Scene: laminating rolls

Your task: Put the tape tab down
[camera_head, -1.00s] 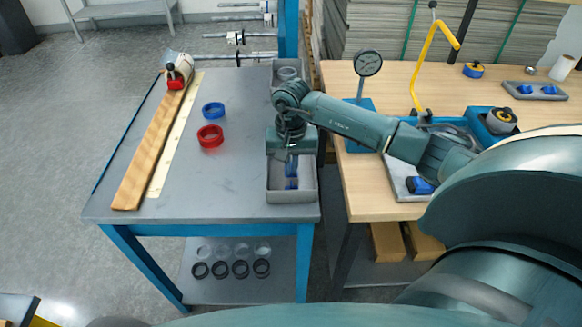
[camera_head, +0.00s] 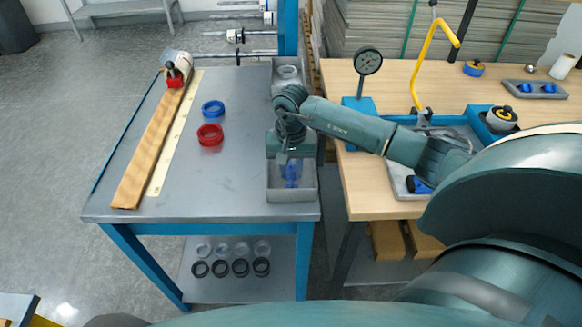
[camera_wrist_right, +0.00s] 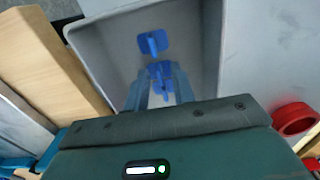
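My right gripper (camera_wrist_right: 161,82) points down into the grey bin (camera_head: 292,196) at the front right of the grey table. In the right wrist view its two pale fingers stand apart on either side of a blue tape tab (camera_wrist_right: 160,77), which is low in the bin. I cannot tell whether the tab touches a finger. A second blue tab (camera_wrist_right: 153,42) lies on the bin floor just beyond it. In the head view blue (camera_head: 291,171) shows at the fingertips, partly hidden by the hand. My left gripper is out of view.
A red ring (camera_head: 210,135) and a blue ring (camera_head: 213,108) lie left of the bin on the table. A wooden board (camera_head: 150,150) runs along the left side. A dial gauge (camera_head: 368,62) stands on the wooden bench to the right. The front middle of the table is clear.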

